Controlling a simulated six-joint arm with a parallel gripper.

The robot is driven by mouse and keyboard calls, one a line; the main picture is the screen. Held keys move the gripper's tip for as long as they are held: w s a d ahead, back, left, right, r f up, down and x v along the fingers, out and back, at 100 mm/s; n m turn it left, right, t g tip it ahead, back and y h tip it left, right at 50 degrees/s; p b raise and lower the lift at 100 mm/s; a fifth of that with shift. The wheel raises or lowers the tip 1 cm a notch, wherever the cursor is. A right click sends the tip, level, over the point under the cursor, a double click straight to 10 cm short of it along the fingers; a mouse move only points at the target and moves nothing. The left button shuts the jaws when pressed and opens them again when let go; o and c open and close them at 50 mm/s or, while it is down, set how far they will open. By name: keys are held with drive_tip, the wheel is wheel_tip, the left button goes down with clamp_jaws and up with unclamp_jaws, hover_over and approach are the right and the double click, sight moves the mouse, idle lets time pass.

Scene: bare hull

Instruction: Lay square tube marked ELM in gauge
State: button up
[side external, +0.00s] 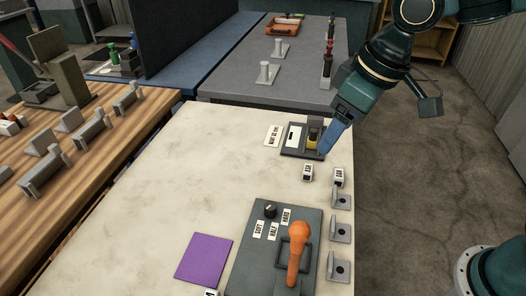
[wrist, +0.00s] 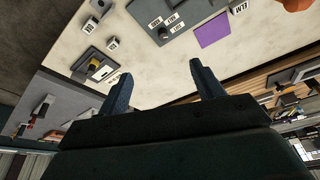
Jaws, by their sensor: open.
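My gripper (side external: 324,148) hangs at the right edge of the pale table, beside the dark gauge-like fixture (side external: 290,153). In the wrist view my gripper (wrist: 160,76) has its two blue fingers wide apart with nothing between them. The fixture also shows in the wrist view (wrist: 82,67), left of the fingers, with a yellow and dark part (side external: 313,140) on it. Two small pale pieces with dark marks, one to the left (side external: 307,173) and one to the right (side external: 339,176), lie in front of the fixture. I cannot read ELM on either or tell which is a square tube.
A grey panel (side external: 252,250) with an orange lever (side external: 297,245) and black knob stands at the front. Several grey brackets (side external: 340,229) line the right edge. A purple square (side external: 204,260) lies at the front left. The table's middle is clear.

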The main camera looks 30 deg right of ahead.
drive_tip(key=s+d+r+m+t+h, duration=0.1)
drive_tip(key=s+d+m, duration=0.3)
drive_tip(key=s+d, duration=1)
drive_tip(key=d+t, duration=0.1)
drive_tip(key=d, duration=0.1)
drive_tip(key=shift+s+d+r+h, duration=0.15)
drive_tip(key=shift+s+d+h, duration=0.15)
drive_tip(key=shift+d, duration=0.05)
drive_tip(key=c, duration=0.3)
